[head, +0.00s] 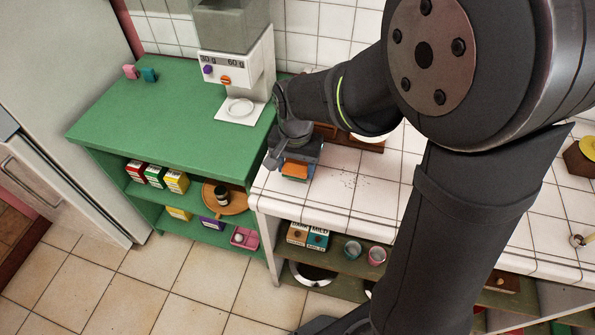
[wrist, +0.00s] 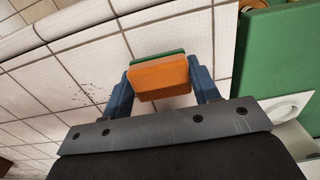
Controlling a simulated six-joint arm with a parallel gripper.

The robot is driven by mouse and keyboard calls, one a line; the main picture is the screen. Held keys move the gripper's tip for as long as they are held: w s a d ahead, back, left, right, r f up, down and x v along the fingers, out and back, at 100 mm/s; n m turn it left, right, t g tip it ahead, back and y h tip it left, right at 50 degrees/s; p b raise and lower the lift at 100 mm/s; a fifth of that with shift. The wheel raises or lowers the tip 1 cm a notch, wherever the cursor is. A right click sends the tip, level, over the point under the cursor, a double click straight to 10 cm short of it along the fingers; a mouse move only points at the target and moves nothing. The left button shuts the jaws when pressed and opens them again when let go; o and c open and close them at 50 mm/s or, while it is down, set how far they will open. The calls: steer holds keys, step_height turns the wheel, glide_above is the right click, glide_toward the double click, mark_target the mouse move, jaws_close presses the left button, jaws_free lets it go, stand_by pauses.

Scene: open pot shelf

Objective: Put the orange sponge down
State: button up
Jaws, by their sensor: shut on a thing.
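The orange sponge (wrist: 160,78) with a green layer on one side is between the two blue fingers of my gripper (wrist: 162,90) in the wrist view. The fingers are shut on it from both sides. In the head view the sponge (head: 295,171) shows small and orange at the end of my gripper (head: 297,162), over the white tiled counter (head: 345,195) near its left front corner. I cannot tell whether the sponge touches the tiles.
A green shelf unit (head: 150,95) stands left of the counter, with a white dispenser (head: 240,75) on top. Small pink (head: 130,71) and teal (head: 150,75) items lie at its back left. Dark specks (head: 347,181) dot the tiles right of the sponge. Boxes and cups fill the shelves below.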

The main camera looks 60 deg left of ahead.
mark_target(296, 174)
steer(key=shift+f, duration=1.5)
steer(key=shift+f, duration=0.15)
steer(key=o, duration=1.1)
step_height(296, 174, up, 12)
steer(key=shift+r, duration=0.2)
